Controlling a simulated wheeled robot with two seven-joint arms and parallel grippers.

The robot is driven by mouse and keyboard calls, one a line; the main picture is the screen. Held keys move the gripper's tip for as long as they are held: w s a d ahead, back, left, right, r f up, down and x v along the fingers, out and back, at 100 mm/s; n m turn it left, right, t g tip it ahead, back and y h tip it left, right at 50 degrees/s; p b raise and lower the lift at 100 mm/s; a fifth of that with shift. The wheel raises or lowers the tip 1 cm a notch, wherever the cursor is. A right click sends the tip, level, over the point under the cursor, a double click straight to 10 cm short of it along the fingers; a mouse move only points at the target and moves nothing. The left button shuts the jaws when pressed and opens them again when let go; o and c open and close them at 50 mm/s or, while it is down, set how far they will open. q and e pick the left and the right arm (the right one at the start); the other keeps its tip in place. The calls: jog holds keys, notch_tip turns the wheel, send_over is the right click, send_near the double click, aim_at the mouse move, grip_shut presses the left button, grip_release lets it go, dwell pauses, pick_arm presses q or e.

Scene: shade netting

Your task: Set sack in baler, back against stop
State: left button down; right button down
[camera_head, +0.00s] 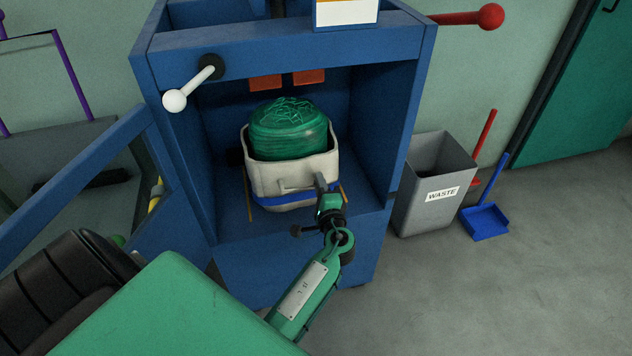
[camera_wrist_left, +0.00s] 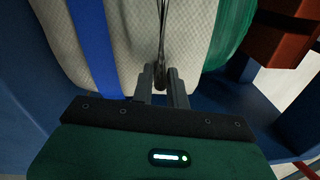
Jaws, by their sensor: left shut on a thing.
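The sack (camera_head: 292,180) is off-white with a blue band and holds a bundle of green netting (camera_head: 288,130). It is inside the blue baler (camera_head: 230,215), within its open chamber, and looks upright. Two orange-red blocks (camera_head: 309,76) are on the chamber's back wall behind it; a gap to the sack cannot be judged. My left gripper (camera_head: 324,190) is at the front of the sack. In the left wrist view its fingers (camera_wrist_left: 164,84) are shut on a strap at the sack's face (camera_wrist_left: 130,45). My right gripper is not in view.
The baler's open door (camera_head: 80,185) stands at the left. A white-knobbed lever (camera_head: 176,100) sticks out at the upper left, and a red-knobbed one (camera_head: 490,17) at the right. A grey waste bin (camera_head: 425,190) and blue dustpan (camera_head: 485,221) are right of the baler.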

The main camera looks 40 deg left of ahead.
pick_arm(q)
jog(key=shift+w+a+f, duration=0.1)
jog(key=shift+a+f, duration=0.05)
jog(key=c, duration=1.4)
grip_release()
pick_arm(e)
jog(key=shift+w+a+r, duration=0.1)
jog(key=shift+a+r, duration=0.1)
pick_arm(q)
jog(key=r+v, duration=0.1)
jog(key=v, duration=1.1)
jog(key=s+a+f+n+g+h, duration=0.3)
jog(key=s+f+n+g+h, duration=0.25)
jog(key=s+f, duration=0.4)
jog(key=s+d+g+h, duration=0.1)
jog(key=s+d+h, duration=0.2)
jog(key=s, duration=0.1)
jog(key=s+d+r+n+g+h, duration=0.1)
jog(key=s+d+h, duration=0.2)
jog(key=s, duration=0.2)
jog(key=s+d+r+n+g+h, duration=0.1)
jog(key=s+d+h, duration=0.2)
jog(key=s, duration=0.1)
jog(key=shift+s+d+n+b, duration=0.25)
jog(key=shift+s+d+b, duration=0.05)
jog(key=shift+s+b, duration=0.05)
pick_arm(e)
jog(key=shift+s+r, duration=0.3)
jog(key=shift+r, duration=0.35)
